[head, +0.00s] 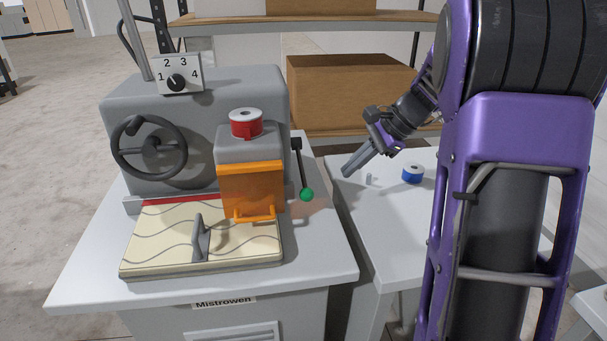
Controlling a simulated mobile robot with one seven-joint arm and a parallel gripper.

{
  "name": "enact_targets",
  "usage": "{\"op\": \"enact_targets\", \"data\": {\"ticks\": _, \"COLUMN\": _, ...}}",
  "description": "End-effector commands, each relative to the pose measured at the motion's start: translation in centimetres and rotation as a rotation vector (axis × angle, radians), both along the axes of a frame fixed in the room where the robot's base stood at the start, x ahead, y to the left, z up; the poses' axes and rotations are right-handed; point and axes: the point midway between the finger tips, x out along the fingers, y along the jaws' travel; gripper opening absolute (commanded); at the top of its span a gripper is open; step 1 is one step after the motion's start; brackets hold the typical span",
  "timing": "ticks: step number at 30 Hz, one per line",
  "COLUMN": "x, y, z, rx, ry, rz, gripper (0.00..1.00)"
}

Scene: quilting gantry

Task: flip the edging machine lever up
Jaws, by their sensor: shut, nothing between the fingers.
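The grey edging machine (195,90) stands on the left table. Its lever (301,170) is a thin black rod on the machine's right side. The rod hangs down from a dark pivot and ends in a green ball knob (306,195). My gripper (346,172) is to the right of the lever, a little above the knob in the picture. It is shut and empty, its fingers pointing down and left. A gap shows between the fingertips and the lever; they do not touch.
The machine carries a handwheel (149,148), a numbered dial (178,82), a red spool (246,123) and an orange guard (251,190). A patterned pad (150,240) with a handle lies in front. A blue spool (413,173) stands on the right table (385,235). Cardboard boxes (345,92) sit behind.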

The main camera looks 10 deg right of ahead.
Motion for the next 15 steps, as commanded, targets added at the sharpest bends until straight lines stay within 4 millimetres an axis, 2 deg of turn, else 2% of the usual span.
{"op": "enact_targets", "data": {"ticks": 6, "x": -1.11, "y": 0.4, "z": 0.08, "rx": 0.158, "ry": 0.046, "rz": -0.032, "gripper": 0.0}}
{"op": "enact_targets", "data": {"ticks": 15, "x": -1.17, "y": 0.52, "z": 0.16, "rx": 0.171, "ry": 0.047, "rz": -0.033, "gripper": 0.0}}
